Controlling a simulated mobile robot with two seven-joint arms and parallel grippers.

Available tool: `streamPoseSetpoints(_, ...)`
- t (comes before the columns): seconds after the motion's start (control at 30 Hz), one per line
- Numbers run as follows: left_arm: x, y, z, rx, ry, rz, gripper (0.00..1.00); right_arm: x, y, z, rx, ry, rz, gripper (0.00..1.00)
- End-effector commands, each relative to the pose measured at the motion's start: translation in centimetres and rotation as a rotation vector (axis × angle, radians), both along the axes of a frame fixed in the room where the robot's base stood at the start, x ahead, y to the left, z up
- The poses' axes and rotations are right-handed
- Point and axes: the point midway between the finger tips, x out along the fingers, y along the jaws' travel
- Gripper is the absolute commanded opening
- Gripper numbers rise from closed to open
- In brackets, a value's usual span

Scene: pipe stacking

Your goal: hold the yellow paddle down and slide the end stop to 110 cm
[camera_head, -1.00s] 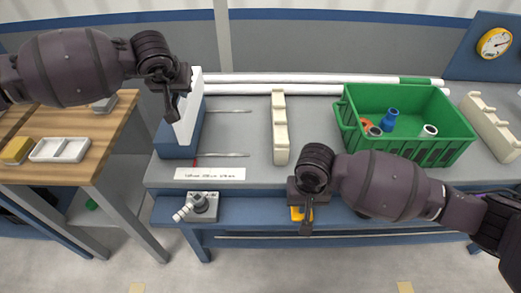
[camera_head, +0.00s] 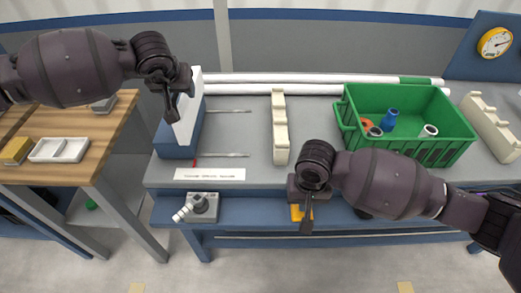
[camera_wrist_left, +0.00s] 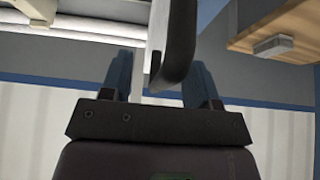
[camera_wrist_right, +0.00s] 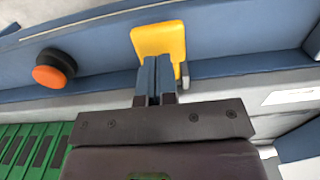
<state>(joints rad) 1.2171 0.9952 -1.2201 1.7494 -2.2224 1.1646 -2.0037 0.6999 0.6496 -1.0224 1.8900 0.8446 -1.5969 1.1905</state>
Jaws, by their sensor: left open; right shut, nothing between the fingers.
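The end stop is a white upright plate (camera_head: 189,108) on a blue block (camera_head: 178,142) at the left of the bench. My left gripper (camera_head: 172,108) is open at the plate's upper left side. In the left wrist view a pale, dark-faced upright piece (camera_wrist_left: 173,45) stands between the spread fingers (camera_wrist_left: 160,78); contact cannot be told. The yellow paddle (camera_head: 295,213) sits at the bench's front edge, partly hidden by my right gripper (camera_head: 306,230). In the right wrist view, the right fingers (camera_wrist_right: 157,80) are shut and empty, overlapping the paddle (camera_wrist_right: 160,42); whether they touch it is unclear.
A printed scale strip (camera_head: 210,174) lies in front of the end stop. Two rods (camera_head: 225,154) extend right from it towards a cream notched rack (camera_head: 280,130). A green bin (camera_head: 410,100) holds fittings. White pipes (camera_head: 300,90) lie behind. A grey device (camera_head: 200,207) sits on the front ledge.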

Motion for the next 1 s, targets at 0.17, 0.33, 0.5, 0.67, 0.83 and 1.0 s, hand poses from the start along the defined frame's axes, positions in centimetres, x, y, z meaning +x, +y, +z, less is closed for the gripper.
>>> streamPoseSetpoints(0.17, -0.2, 0.0, 0.6, 0.0, -0.001, 0.0, 0.55, 0.0, 0.0, 0.0, 0.0, 0.0, 0.0, 0.0)
streamPoseSetpoints(0.33, -0.9, 0.0, 1.8, 0.0, -0.002, -0.001, 0.55, 0.0, 0.0, 0.0, 0.0, 0.0, 0.0, 0.0)
streamPoseSetpoints(0.5, -1.6, 0.0, 3.0, 0.0, -0.003, 0.0, 0.55, 0.0, 0.0, 0.0, 0.0, 0.0, 0.0, 0.0)
streamPoseSetpoints(0.67, -2.3, 0.0, 4.0, -0.001, -0.002, -0.001, 0.55, 0.0, 0.0, 0.0, 0.0, 0.0, 0.0, 0.0)
streamPoseSetpoints(0.83, -3.0, 0.0, 5.2, 0.0, -0.003, 0.0, 0.55, 0.0, 0.0, 0.0, 0.0, 0.0, 0.0, 0.0)
streamPoseSetpoints(1.0, -3.5, 0.0, 6.0, 0.001, -0.001, -0.001, 0.55, 0.0, 0.0, 0.0, 0.0, 0.0, 0.0, 0.0)
